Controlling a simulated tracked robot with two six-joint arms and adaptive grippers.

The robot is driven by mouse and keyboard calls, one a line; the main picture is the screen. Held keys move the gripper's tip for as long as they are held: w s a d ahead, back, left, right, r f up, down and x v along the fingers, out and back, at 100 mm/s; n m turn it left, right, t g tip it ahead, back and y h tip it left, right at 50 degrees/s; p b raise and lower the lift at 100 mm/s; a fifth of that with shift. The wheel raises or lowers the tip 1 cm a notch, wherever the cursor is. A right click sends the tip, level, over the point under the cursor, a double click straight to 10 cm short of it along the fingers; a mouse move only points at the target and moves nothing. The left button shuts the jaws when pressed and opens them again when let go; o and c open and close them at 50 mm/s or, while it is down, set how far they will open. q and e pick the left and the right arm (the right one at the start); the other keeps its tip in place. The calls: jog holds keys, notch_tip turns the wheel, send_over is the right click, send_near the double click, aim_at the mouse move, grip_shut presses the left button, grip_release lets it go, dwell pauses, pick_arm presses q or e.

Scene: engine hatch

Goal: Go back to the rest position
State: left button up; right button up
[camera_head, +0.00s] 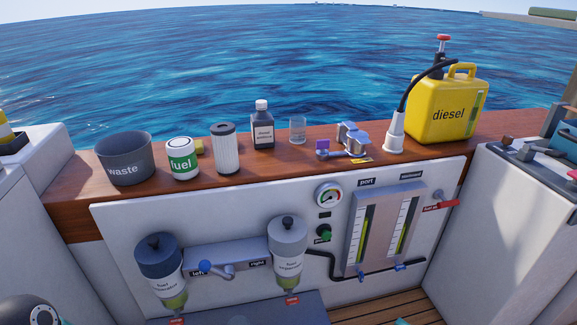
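Neither of my grippers can be made out in the head view. A dark rounded part at the bottom left corner looks like a piece of my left arm, with its gripper out of frame. All of these stand upright.
Below the shelf, a white panel carries two fuel separators (160,268) (288,252), a round gauge (328,195) and two sight tubes (383,230). A blue-grey metal part (352,138) lies on the shelf near a white nozzle (394,133). White side walls flank the hatch.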

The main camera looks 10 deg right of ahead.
jog(key=s+a+f+n+g+h+b, duration=0.3)
jog(key=s+a+f+n+g+b, duration=0.3)
jog(key=s+a, duration=0.5)
jog(key=s+a+f+n+g+h+b, duration=0.35)
jog(key=s+a+f+g, duration=0.35)
jog(key=a, duration=0.7)
notch_tip(320, 180, up, 37)
jog(key=p, duration=3.5)
jog(key=shift+a+f+y, duration=0.15)
jog(key=shift+a+y, duration=0.05)
jog(key=shift+y, duration=0.25)
jog(key=shift+n, duration=0.25)
jog(key=shift+d, duration=0.1)
